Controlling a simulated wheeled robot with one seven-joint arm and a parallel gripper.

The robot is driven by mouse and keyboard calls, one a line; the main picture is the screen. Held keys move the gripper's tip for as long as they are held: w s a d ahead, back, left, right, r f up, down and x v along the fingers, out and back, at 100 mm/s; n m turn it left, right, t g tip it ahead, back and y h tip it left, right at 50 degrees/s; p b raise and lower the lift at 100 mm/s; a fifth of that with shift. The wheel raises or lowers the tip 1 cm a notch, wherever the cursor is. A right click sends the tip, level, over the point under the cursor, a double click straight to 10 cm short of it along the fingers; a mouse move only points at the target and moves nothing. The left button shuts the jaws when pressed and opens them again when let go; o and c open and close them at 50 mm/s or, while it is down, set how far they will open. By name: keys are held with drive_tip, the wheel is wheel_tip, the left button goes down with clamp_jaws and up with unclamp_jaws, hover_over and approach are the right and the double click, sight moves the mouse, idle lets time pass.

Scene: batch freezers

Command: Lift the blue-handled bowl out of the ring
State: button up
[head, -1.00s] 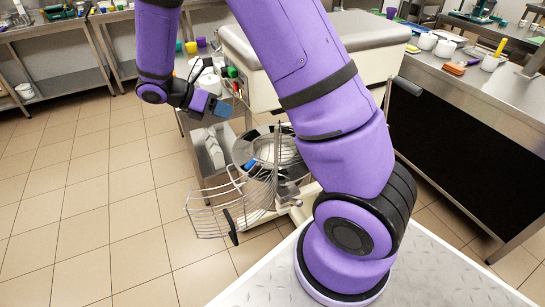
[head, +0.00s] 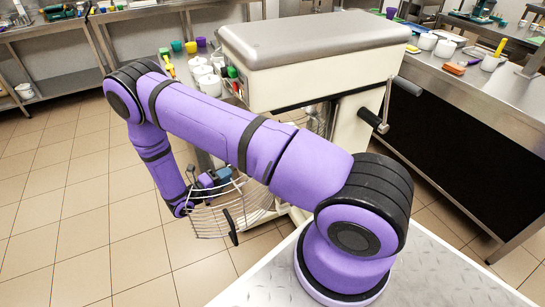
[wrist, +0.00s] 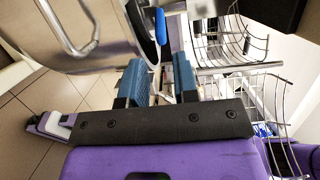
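The steel bowl (wrist: 112,22) fills the upper left of the wrist view, with a bent metal handle on it. A blue grip (wrist: 160,26) stands at its right edge, just beyond the gap between my fingertips. My gripper (wrist: 160,80) has two blue fingers apart with nothing between them; it looks open. In the head view my gripper (head: 215,178) is low, beside the wire guard (head: 215,218). My arm hides the bowl there. I cannot clearly make out the ring that holds the bowl.
The wire guard (wrist: 238,48) is close on the right of my fingers. The mixer's cream head (head: 310,65) overhangs behind my arm, with a crank (head: 375,118) on its right. Cups (head: 209,84) stand on a side shelf. Floor is clear at left.

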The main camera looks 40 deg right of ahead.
drive_tip(key=d, duration=1)
drive_tip(key=shift+d, duration=0.4)
clamp_jaws()
